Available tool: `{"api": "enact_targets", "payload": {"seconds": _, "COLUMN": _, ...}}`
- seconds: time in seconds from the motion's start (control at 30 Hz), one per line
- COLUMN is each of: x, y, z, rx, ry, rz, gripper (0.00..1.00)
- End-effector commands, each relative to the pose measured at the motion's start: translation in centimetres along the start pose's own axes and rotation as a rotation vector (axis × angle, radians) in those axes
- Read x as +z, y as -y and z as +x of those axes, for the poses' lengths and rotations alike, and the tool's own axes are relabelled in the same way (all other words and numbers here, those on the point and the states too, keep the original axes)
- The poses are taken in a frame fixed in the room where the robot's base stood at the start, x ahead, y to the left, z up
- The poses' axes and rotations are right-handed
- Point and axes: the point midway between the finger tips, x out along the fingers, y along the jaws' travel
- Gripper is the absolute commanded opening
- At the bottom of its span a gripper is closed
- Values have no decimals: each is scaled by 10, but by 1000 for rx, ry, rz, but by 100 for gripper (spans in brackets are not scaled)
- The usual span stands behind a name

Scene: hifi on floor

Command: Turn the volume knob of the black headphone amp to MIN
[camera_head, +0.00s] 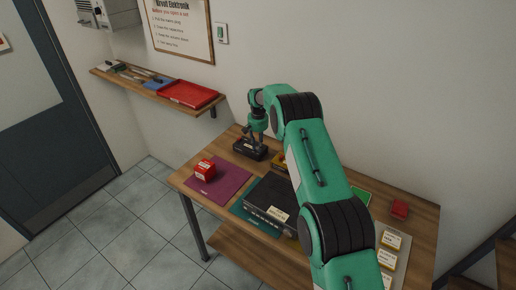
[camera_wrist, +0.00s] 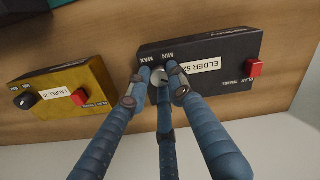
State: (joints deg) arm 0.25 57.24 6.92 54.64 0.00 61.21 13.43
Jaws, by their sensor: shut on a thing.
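The black headphone amp (camera_head: 250,150) stands at the back left of the wooden table. In the wrist view the amp (camera_wrist: 215,45) shows upside down, with a label reading "ELDER 52", MIN and MAX marks and a red switch (camera_wrist: 254,68). My gripper (camera_wrist: 159,78) has its blue fingers closed around the amp's volume knob (camera_wrist: 158,75) at the panel's left end in that view. The fingers hide most of the knob, and I cannot tell where its pointer is. In the head view my gripper (camera_head: 257,139) comes down onto the amp from above.
A yellow box (camera_wrist: 62,82) labelled "LAUREL 71", with a black knob and red switch, sits beside the amp. A purple mat (camera_head: 222,191) with a red box (camera_head: 205,169) and a larger black device (camera_head: 268,198) lie nearer the front. White labelled boxes (camera_head: 391,241) stand at right.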

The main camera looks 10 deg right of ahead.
Motion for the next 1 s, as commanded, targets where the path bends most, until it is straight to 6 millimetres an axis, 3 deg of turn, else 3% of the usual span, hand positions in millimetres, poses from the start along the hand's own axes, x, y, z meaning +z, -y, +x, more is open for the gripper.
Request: {"api": "enact_targets", "payload": {"seconds": 1.0, "x": -1, "y": 0, "z": -1, "rx": 0, "ry": -2, "rz": -893, "gripper": 0}}
